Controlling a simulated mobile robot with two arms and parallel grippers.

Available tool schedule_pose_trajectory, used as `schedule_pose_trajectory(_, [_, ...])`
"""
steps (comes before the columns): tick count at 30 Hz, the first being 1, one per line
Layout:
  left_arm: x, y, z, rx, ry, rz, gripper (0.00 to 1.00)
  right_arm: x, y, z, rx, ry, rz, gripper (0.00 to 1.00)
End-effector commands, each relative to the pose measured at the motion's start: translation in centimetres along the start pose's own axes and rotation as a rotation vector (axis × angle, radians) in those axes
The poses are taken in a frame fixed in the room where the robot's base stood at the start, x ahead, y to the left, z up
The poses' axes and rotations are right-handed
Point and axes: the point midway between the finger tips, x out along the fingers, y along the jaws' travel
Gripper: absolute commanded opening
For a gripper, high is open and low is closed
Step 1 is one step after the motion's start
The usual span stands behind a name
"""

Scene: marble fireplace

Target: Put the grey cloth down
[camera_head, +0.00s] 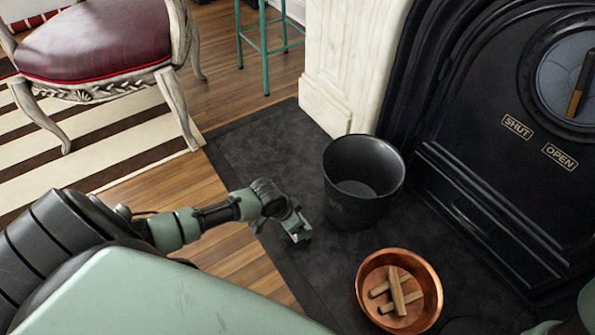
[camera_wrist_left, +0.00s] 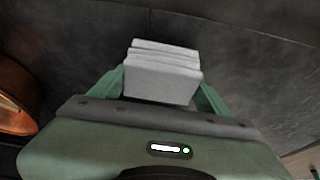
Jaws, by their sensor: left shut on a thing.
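The grey cloth (camera_wrist_left: 162,75) is a small, pale, folded block in the left wrist view. My left gripper (camera_head: 298,226) is shut on it, with one green finger on either side. In the head view the gripper points down, low over the dark hearth slab, left of the black bucket. The cloth is too small there to make out clearly. I cannot tell whether it touches the slab. My right gripper is not in view; only green parts of my right arm show at the lower right corner.
The black bucket (camera_head: 362,205) stands on the dark hearth slab (camera_head: 262,152). A copper bowl (camera_head: 433,312) with several wooden sticks (camera_head: 396,292) is in front of it. The black fireplace door (camera_head: 480,160) is at the right. A chair (camera_head: 100,45) stands on the striped rug.

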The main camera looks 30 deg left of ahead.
Motion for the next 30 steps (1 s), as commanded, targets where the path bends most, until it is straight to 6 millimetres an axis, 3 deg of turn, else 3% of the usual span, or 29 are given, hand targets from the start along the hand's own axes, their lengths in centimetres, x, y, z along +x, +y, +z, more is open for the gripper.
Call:
schedule_pose_trajectory(1, [1.1, 0.03, 0.39, 0.0, 0.001, 0.0, 0.44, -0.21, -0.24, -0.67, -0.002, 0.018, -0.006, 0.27])
schedule_pose_trajectory(15, [1.84, 0.02, 0.72, 0.001, 0.001, 0.0, 0.44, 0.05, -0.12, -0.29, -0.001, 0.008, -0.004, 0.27])
schedule_pose_trajectory(16, [1.77, 0.02, 0.7, 0.001, 0.001, 0.0, 0.85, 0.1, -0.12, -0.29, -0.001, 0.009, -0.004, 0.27])
schedule_pose_trajectory(18, [1.76, 0.02, 0.69, 0.001, 0.001, 0.0, 0.98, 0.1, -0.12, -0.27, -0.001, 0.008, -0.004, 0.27])
schedule_pose_trajectory(30, [1.9, 0.01, 0.75, 0.001, 0.001, 0.0, 0.98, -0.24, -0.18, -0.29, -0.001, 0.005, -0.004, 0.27])
